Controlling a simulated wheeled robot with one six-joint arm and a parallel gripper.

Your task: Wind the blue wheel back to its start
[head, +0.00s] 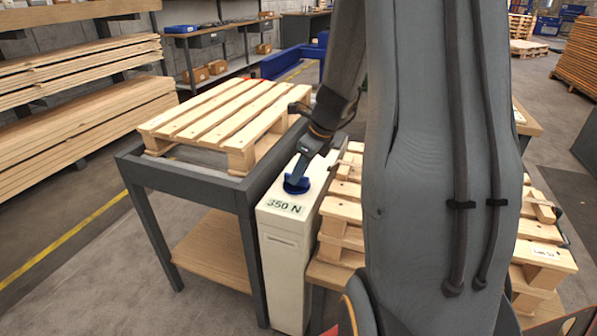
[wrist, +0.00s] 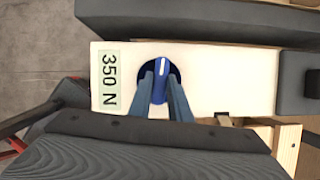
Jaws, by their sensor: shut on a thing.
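The blue wheel (head: 297,184) is on the top of a cream box (head: 285,238) labelled "350 N". In the wrist view the blue wheel (wrist: 161,68) shows a raised blue grip bar with a white line on it, set over a dark round disc. My gripper (wrist: 161,92) is shut on the bar, one finger on each side. In the head view my gripper (head: 305,168) reaches down onto the wheel from above. My arm hides part of the area to the right of the box.
A wooden pallet (head: 215,118) lies on a dark-framed table (head: 190,185) left of the box. More stacked pallets (head: 340,215) stand close on the right. Timber stacks (head: 80,130) line the left wall. The floor at the lower left is clear.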

